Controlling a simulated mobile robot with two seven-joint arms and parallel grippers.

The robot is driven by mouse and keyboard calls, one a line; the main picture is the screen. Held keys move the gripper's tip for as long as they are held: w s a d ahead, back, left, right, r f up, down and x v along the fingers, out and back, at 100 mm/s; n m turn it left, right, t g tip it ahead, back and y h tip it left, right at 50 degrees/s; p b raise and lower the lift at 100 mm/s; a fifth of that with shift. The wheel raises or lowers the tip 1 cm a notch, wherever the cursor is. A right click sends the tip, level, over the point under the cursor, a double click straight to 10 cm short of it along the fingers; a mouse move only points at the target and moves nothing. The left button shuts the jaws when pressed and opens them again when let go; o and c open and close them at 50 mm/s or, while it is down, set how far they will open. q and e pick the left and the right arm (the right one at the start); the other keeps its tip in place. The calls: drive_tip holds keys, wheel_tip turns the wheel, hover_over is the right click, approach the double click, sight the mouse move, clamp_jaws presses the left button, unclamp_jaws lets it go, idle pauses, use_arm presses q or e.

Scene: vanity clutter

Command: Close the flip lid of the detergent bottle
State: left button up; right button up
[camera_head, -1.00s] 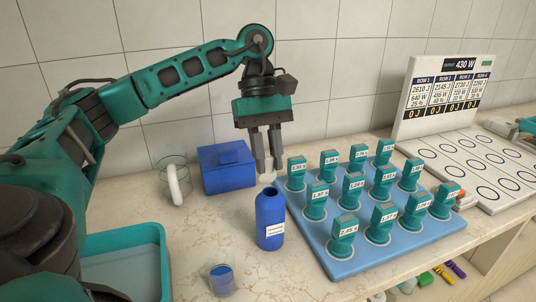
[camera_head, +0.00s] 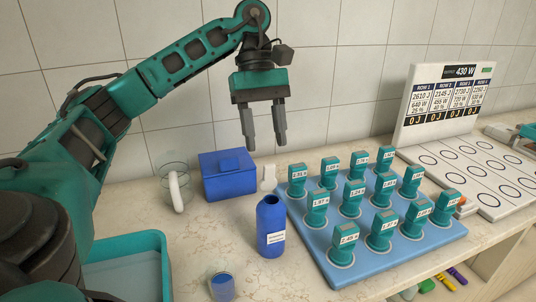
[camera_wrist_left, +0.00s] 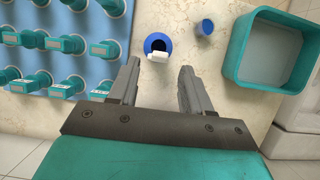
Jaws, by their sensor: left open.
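The blue detergent bottle (camera_head: 271,230) stands upright on the counter with a white label on its front and its dark round mouth uncovered. Its white flip lid (camera_head: 269,177) stands open, upright at the back of the mouth. In the left wrist view the bottle mouth (camera_wrist_left: 157,41) shows as a blue ring, with the white lid (camera_wrist_left: 158,57) at its edge on the gripper's side. My left gripper (camera_head: 265,145) is open and empty, its fingers pointing down above and behind the lid, apart from it. The right gripper is not in view.
A blue box (camera_head: 228,178) and a clear glass with a white handle (camera_head: 176,185) stand left of the bottle. A small cup of blue liquid (camera_head: 222,286) is in front. A blue tray (camera_head: 345,275) of teal capped items is close on the right. A teal basin (camera_head: 165,262) sits lower left.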

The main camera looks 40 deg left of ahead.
use_arm(q)
drive_tip(key=p+v, duration=0.4)
drive_tip(key=v, duration=0.3)
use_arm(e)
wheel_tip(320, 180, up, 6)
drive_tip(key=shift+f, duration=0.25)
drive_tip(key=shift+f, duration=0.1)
